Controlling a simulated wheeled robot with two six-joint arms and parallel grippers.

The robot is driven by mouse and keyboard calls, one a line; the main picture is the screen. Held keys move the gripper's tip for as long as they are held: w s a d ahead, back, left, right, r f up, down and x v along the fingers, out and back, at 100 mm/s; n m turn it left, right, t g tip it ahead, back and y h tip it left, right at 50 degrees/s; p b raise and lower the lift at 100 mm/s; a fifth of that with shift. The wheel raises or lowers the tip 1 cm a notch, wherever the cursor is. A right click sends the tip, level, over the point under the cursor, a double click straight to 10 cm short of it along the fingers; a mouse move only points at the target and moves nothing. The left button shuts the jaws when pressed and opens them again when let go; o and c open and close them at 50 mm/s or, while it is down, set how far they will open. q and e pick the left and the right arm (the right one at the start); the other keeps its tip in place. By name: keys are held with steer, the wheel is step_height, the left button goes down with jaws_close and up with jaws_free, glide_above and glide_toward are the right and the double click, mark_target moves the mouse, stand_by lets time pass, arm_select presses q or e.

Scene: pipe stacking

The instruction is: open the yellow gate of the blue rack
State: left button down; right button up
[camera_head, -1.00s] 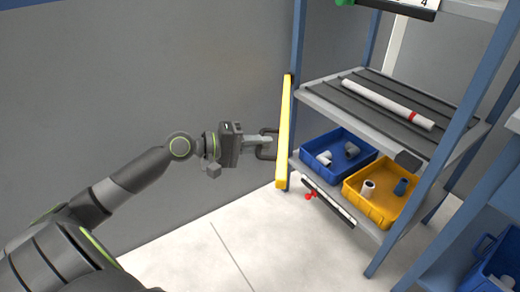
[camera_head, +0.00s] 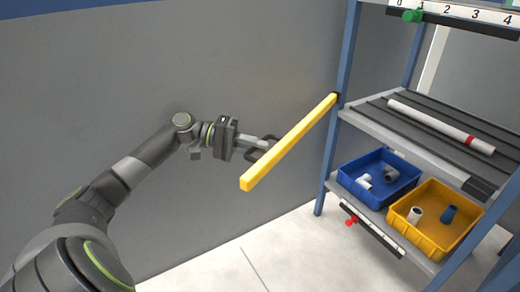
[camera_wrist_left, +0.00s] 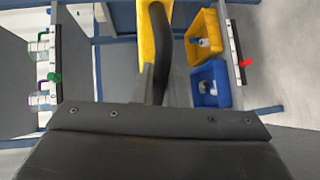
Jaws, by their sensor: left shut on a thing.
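The yellow gate (camera_head: 290,141) is a long bar. Its far end meets the left front post of the blue rack (camera_head: 343,60), and its near end sticks out to the left, away from the rack. My left gripper (camera_head: 265,148) is shut on the bar near its middle. In the left wrist view the yellow gate (camera_wrist_left: 147,45) runs up from behind a dark finger, which hides part of it. My right gripper is in neither view.
The rack's middle shelf holds a white pipe (camera_head: 440,125) with a red band. The lower shelf holds a blue bin (camera_head: 375,185) and a yellow bin (camera_head: 435,230) with fittings. A grey wall (camera_head: 120,70) stands behind my left arm. The floor (camera_head: 280,262) before the rack is clear.

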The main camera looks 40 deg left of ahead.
arm_select(q)
steer(key=shift+a, duration=0.35)
steer(key=c, duration=1.5)
jaws_free()
steer(key=shift+o, duration=0.2)
